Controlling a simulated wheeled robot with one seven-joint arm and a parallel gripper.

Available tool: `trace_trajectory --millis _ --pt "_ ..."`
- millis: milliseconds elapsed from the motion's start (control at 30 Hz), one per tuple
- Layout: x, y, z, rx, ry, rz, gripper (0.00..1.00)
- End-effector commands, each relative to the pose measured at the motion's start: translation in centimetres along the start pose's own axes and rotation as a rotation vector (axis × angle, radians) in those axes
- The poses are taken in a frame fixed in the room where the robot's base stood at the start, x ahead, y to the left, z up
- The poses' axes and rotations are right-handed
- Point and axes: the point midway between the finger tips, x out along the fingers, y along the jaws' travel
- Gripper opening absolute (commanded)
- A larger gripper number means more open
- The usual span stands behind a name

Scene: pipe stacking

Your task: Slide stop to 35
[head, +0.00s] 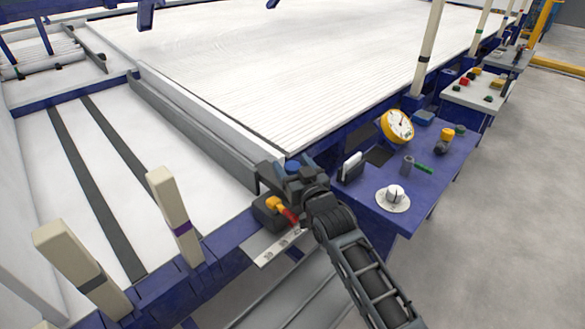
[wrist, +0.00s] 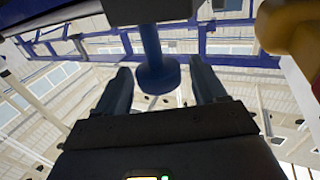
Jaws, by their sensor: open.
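The stop is a dark grey block (head: 268,212) at the near corner of the white bed, with a yellow-and-red lever (head: 278,207) on it. A blue round knob (head: 292,164) shows at my gripper (head: 297,172). In the wrist view the blue knob (wrist: 157,76) on its stem lies between the two dark fingers of my gripper (wrist: 160,85). The fingers are open, with a gap on each side of the knob. A pale scale plate (head: 270,247) lies beside the block. Its marks are too small to read, and my arm hides part of the area.
A blue side table (head: 425,190) at the right holds a yellow dial gauge (head: 397,126), a white knob on a saucer (head: 394,196) and small tools. Cream posts (head: 172,205) stand at the left front. Grey floor (head: 510,220) is clear at the right.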

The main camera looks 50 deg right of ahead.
Motion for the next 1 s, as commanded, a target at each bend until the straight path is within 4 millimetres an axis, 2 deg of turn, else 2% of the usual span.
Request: trace_trajectory --millis 333,1000 --pt "0.45 0.02 -0.03 0.001 0.0 0.0 0.7" --pt "0.42 0.03 -0.02 0.001 0.0 0.0 0.06"
